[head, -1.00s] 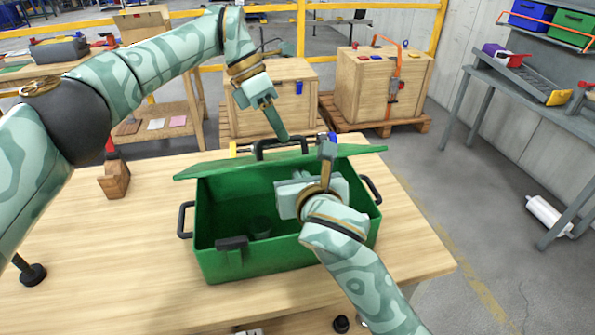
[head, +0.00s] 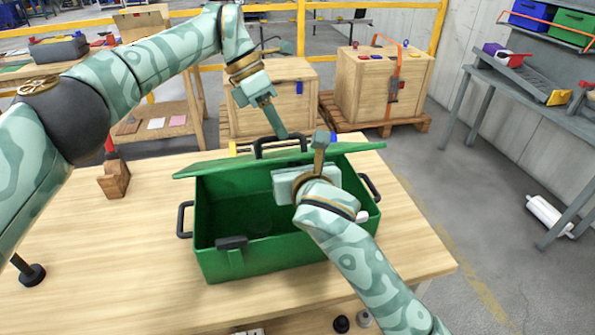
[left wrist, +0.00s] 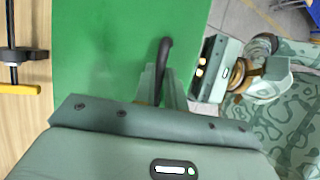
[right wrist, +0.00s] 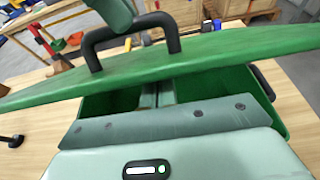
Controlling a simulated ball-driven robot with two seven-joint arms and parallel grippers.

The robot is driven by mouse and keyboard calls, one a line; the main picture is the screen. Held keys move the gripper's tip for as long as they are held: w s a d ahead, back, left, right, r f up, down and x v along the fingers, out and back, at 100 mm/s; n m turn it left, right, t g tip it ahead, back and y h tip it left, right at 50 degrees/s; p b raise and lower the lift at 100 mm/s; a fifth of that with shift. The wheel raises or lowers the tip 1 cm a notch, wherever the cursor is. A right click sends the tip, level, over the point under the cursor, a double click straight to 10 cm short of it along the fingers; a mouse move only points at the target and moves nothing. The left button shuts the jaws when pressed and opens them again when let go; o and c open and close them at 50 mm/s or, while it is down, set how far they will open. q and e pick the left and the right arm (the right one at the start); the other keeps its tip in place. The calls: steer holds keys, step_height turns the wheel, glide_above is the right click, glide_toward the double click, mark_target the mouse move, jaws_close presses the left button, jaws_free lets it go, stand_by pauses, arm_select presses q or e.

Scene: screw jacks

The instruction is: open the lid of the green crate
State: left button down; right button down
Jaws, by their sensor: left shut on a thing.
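The green crate (head: 265,255) stands on the wooden table with its inside showing from above. Its lid (head: 225,167) is swung up at the far side and seen nearly edge-on. The lid's black handle (head: 262,150) is on its far face; it also shows in the left wrist view (left wrist: 163,62). My left gripper (head: 282,134) reaches down behind the lid and is shut on this handle. My right gripper (head: 319,140) is on the near side of the lid, above the crate's opening. Its fingers (right wrist: 157,95) look together and empty, below the lid's edge (right wrist: 200,55); contact is unclear.
A wooden block with a red-handled tool (head: 114,180) stands on the table at the left. A black clamp knob (head: 32,274) is at the table's left edge. Wooden boxes (head: 385,85) stand beyond the table.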

arm_select(q)
steer(key=c, duration=1.6)
jaws_free()
steer(key=shift+s+d+f, duration=0.15)
steer(key=shift+s+f, duration=0.1)
arm_select(e)
steer(key=shift+w+r, duration=0.1)
steer(key=shift+r, duration=0.5)
arm_select(q)
steer(key=shift+o, duration=0.7)
steer(key=shift+r, duration=0.1)
arm_select(e)
steer(key=shift+f, duration=0.15)
